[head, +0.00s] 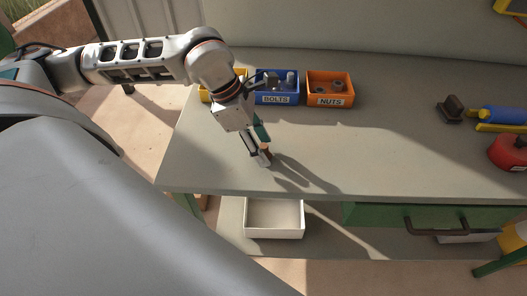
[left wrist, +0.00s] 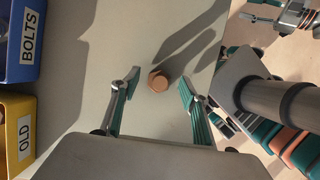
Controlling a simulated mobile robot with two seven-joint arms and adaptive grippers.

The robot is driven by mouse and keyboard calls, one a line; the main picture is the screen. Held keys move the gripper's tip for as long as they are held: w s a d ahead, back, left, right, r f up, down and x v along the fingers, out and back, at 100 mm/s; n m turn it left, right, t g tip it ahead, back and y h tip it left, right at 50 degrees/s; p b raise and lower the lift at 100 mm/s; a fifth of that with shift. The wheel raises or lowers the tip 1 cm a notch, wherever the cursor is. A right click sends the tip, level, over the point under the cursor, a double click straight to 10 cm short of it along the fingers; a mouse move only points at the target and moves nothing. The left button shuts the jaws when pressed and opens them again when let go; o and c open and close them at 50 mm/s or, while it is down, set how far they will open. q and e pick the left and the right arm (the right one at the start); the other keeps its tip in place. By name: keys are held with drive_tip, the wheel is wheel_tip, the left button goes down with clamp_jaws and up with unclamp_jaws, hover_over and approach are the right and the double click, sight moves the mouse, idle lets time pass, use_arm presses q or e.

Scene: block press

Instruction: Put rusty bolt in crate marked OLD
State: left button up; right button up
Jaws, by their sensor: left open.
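The rusty bolt (left wrist: 158,81) is a small brown piece on the grey bench. In the left wrist view it lies between and slightly beyond the tips of my open left gripper (left wrist: 160,84). In the head view the left gripper (head: 261,158) points down at the bench, and the bolt's brown top (head: 266,149) shows beside its fingers. The yellow crate marked OLD (left wrist: 20,132) is at the left of the wrist view. In the head view this crate (head: 206,97) is mostly hidden behind my arm. My right gripper (left wrist: 264,12) seems to show at the wrist view's top right, partly cut off.
A blue BOLTS crate (head: 277,98) and an orange NUTS crate (head: 330,101) stand beside the yellow one. A white tray (head: 274,235) is below the bench's front edge. A dark block (head: 450,108) and a red object (head: 510,152) are at the right. The bench middle is clear.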

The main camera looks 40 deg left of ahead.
use_arm(q)
drive_tip(key=shift+w+d+f, duration=0.15)
drive_tip(key=shift+f, duration=0.4)
drive_tip(key=c, duration=1.3)
drive_tip(key=shift+r, duration=0.15)
